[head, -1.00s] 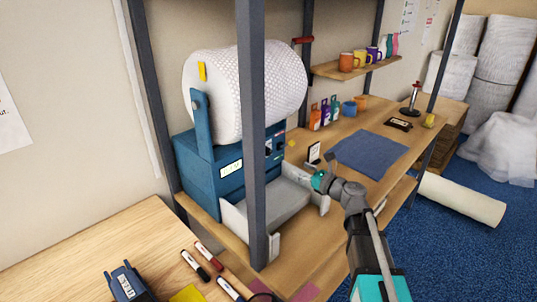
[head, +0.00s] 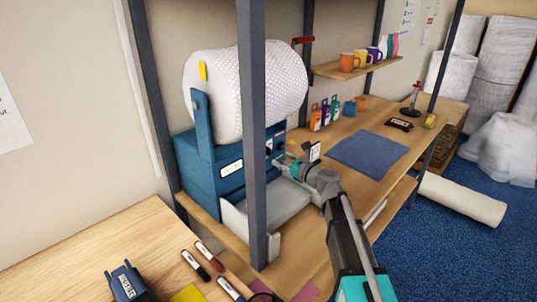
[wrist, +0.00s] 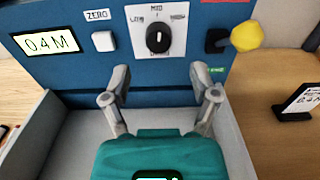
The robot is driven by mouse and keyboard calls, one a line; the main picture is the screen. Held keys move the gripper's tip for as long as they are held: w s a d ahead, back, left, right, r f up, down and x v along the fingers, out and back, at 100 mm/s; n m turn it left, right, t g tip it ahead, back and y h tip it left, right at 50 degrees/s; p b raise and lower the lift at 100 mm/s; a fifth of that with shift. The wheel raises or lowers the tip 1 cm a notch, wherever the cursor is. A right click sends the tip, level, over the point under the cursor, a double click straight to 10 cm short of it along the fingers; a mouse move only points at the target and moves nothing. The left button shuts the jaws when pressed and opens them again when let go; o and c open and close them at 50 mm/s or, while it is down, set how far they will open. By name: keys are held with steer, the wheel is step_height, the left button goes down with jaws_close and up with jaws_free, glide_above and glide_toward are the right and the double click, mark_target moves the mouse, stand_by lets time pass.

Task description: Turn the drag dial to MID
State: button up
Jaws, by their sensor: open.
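The drag dial (wrist: 158,38) is a black round knob on a white plate on the blue machine's front panel. LOW is printed at its upper left, MID above it and a small label at its upper right. A pale mark shows on the knob, but I cannot tell exactly where it points. My gripper (wrist: 160,72) is open and empty, its two fingers spread either side of the dial's line, just short of the panel and lower in the picture. In the head view my gripper (head: 281,164) is by the machine's front, and the dial is too small to read.
A display reading 04M (wrist: 48,42) and a white ZERO button (wrist: 104,41) are left of the dial. A yellow-knobbed lever (wrist: 246,36) sticks out at its right. A grey tray (head: 286,198) lies below. A dark post (head: 252,140) stands in front of the machine.

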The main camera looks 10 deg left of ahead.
mark_target(271, 153)
steer(key=shift+x, duration=2.6)
jaws_close()
